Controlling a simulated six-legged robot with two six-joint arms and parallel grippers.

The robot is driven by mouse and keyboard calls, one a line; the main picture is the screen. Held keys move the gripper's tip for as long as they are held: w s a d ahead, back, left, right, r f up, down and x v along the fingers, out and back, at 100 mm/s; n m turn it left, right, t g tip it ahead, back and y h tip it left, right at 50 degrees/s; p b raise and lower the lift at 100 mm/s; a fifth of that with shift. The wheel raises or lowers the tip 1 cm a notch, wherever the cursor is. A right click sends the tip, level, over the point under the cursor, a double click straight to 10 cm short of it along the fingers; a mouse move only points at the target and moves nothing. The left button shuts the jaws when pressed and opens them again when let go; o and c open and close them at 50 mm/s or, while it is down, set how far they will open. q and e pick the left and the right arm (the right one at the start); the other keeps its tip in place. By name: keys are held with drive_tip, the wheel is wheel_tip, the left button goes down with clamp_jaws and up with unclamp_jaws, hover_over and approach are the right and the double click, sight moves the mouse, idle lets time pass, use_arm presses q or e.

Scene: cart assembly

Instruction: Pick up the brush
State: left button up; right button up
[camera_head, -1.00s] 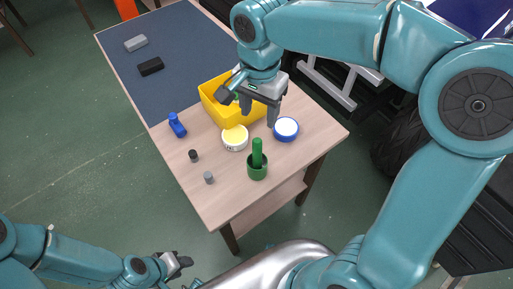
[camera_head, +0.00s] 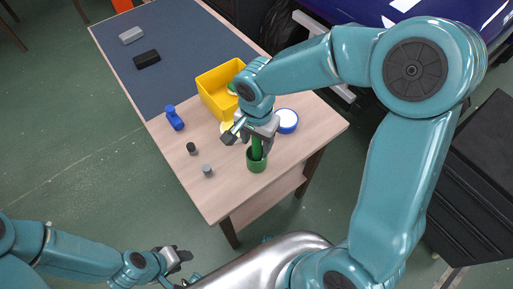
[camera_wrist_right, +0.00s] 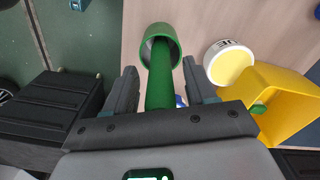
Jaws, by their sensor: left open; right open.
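A green rod-like handle (camera_head: 256,149), which I take for the brush, stands in a green cup (camera_head: 257,164) near the table's front corner. In the right wrist view the handle (camera_wrist_right: 160,85) rises from the cup (camera_wrist_right: 171,38) and passes between the fingers of my right gripper (camera_wrist_right: 160,70). My right gripper (camera_head: 248,141) is open around the handle, with a gap on both sides. The end of the brush inside the cup is hidden. My left gripper (camera_head: 182,256) is open and empty, low in front of the table.
A yellow bin (camera_head: 210,99) with a green thing inside stands behind. A yellow-topped tin (camera_wrist_right: 229,65), partly covered in the head view, and a blue-rimmed white tin (camera_head: 287,121) are close by. A blue object (camera_head: 174,118) and two small cylinders (camera_head: 191,148) (camera_head: 207,171) stand left.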

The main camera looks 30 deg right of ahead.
drive_tip(key=shift+f, duration=0.75)
clamp_jaws()
drive_tip(key=shift+r, duration=0.1)
